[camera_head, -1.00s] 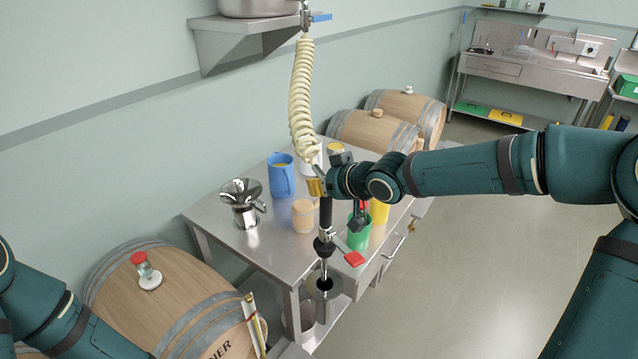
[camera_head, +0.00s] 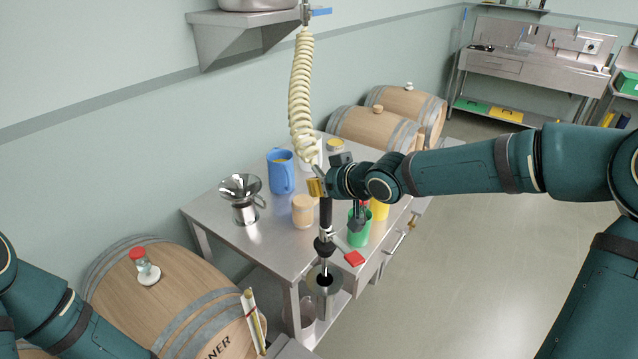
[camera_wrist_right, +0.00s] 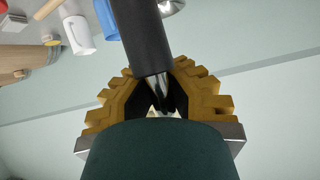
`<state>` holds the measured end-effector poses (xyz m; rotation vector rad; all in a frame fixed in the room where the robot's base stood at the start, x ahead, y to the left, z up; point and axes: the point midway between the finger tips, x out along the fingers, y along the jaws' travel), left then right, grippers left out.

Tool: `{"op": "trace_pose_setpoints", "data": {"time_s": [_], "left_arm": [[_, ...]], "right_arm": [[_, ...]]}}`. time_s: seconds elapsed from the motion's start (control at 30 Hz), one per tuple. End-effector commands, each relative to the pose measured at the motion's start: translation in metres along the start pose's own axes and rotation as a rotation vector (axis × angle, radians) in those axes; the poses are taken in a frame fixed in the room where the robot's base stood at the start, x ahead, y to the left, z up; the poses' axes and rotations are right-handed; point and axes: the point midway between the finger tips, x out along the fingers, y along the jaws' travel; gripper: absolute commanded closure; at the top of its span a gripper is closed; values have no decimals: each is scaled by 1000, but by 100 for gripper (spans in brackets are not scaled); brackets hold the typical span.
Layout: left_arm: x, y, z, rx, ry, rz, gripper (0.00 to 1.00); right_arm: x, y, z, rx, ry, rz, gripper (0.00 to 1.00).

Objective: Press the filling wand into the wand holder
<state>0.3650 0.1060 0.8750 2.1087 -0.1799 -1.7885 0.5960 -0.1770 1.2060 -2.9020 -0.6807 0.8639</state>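The filling wand (camera_head: 326,215) has a black grip, a red lever and a slim steel lower tube. It hangs nearly upright at the table's near edge. My right gripper (camera_head: 317,187) is shut on the wand near its top. In the right wrist view, the yellow-padded fingers (camera_wrist_right: 165,85) close around the wand (camera_wrist_right: 145,38) just beyond its black grip. The wand holder (camera_head: 309,281) is a round steel piece below, by the near table corner. The wand's tube overlaps its opening; how deep the tip sits is unclear. My left gripper is outside the view; only its arm shows.
A cream coiled hose (camera_head: 301,90) runs up from the wand. On the steel table (camera_head: 262,252) stand a blue jug (camera_head: 281,175), a steel funnel vessel (camera_head: 243,205), a tan jar (camera_head: 303,211) and a green cup (camera_head: 359,230). A barrel (camera_head: 175,300) lies at lower left.

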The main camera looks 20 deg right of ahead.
Motion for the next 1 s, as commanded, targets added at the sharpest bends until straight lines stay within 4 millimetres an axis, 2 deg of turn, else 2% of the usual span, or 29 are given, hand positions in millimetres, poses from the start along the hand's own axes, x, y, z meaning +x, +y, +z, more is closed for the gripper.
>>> {"op": "trace_pose_setpoints", "data": {"time_s": [1.0], "left_arm": [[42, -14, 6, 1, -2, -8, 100]], "right_arm": [[23, 7, 38, -2, 2, 0, 100]]}}
